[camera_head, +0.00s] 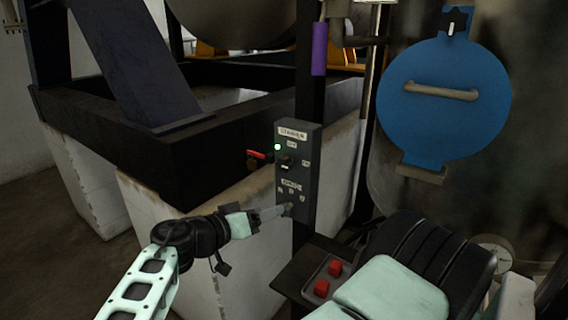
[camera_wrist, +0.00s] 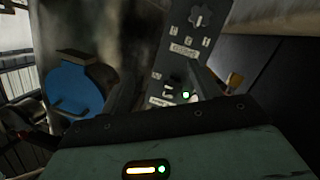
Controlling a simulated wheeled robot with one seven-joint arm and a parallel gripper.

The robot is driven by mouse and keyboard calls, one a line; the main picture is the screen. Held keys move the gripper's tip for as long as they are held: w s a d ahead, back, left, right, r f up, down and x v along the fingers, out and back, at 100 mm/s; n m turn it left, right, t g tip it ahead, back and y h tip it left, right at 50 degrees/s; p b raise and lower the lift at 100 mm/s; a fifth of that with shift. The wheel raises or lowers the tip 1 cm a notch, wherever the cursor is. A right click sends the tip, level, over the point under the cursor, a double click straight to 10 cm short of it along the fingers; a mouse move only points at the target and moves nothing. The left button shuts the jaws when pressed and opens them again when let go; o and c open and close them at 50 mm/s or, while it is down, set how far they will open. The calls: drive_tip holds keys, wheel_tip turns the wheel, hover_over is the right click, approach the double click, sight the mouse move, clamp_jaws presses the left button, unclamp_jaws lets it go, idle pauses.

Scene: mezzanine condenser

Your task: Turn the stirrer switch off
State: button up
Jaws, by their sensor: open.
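A grey control box (camera_head: 312,178) stands on a dark post in the middle of the head view, with a label at its top that I cannot read surely. It carries a lit green lamp (camera_head: 278,147), a small dark switch (camera_head: 287,163) below it, and a knob lower down. In the wrist view the box appears turned over, with the green lamp (camera_wrist: 186,95), the switch (camera_wrist: 169,84) and the grey knob (camera_wrist: 201,17). My gripper (camera_head: 284,211) is open and empty, in front of the box's lower part. Its fingers show either side of the switch in the wrist view; contact cannot be told.
A red-handled valve (camera_head: 257,154) sits just left of the box. A dark frame on pale blocks (camera_head: 170,205) lies behind and left. A blue round hatch (camera_head: 440,110) is at right. Two red buttons (camera_head: 328,278) are on a panel below right.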

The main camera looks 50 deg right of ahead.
sight(281, 163)
drive_tip(key=w+a+r+m+t+h, duration=0.1)
drive_tip(key=w+a+r+t+h, duration=0.1)
drive_tip(key=w+a+r+t, duration=0.3)
drive_tip(key=shift+g, duration=0.9)
drive_tip(key=d+p, duration=0.2)
drive_tip(key=d, duration=0.3)
drive_tip(key=d+r+p, duration=0.1)
drive_tip(key=d+p, duration=0.2)
drive_tip(key=d, duration=0.3)
drive_tip(key=d+p, duration=0.2)
drive_tip(key=d, duration=0.4)
drive_tip(key=shift+w+r, duration=0.1)
drive_tip(key=shift+r, duration=0.05)
drive_tip(key=shift+w+d+p, duration=0.1)
drive_tip(key=shift+d+p, duration=0.25)
drive_tip(key=shift+d, duration=0.25)
drive_tip(key=shift+f, duration=0.2)
drive_tip(key=c, duration=1)
